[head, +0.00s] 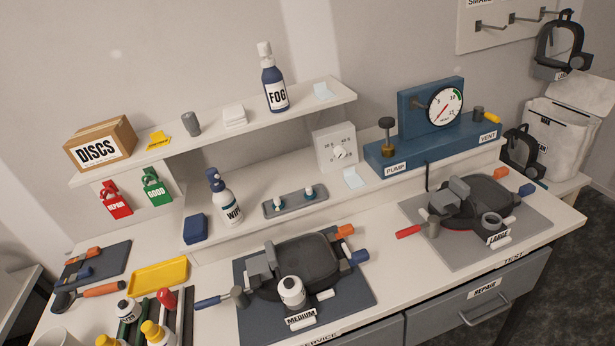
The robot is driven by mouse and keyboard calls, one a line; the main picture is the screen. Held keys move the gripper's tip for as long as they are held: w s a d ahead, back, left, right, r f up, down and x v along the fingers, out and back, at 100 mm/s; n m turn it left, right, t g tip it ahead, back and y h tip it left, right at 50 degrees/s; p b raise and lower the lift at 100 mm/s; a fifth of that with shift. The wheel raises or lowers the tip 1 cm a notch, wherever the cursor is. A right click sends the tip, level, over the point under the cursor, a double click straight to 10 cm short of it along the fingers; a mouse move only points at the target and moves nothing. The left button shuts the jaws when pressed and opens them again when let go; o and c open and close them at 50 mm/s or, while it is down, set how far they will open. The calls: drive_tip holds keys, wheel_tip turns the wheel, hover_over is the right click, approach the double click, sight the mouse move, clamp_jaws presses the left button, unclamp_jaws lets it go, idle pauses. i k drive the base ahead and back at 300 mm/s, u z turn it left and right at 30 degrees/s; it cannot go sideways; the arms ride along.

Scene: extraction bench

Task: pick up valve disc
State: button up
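I cannot make out a loose valve disc for certain. A cardboard box (123,139) labelled DISCS sits closed at the left end of the upper shelf. A respirator mask (322,262) labelled MEDIUM lies on a dark mat in the front middle of the bench. A second mask (487,196) labelled LARGE lies on a grey mat at the right. A small grey tray (270,210) with two small fittings stands on the lower shelf. My gripper is not visible in the head view.
A blue pump stand (430,106) with a gauge is at the back right. A WIPE spray bottle (230,205) and FOG bottle (278,92) stand upright. A yellow tray (158,277) lies at the left, beside several bottles in front. Bare bench shows between the mats.

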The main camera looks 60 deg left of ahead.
sight(310, 194)
drive_tip(key=u, duration=0.5)
drive_tip(key=i, duration=1)
drive_tip(key=u, duration=0.65)
drive_tip(key=k, duration=0.8)
drive_tip(key=u, duration=0.25)
drive_tip(key=i, duration=0.8)
drive_tip(key=z, duration=0.15)
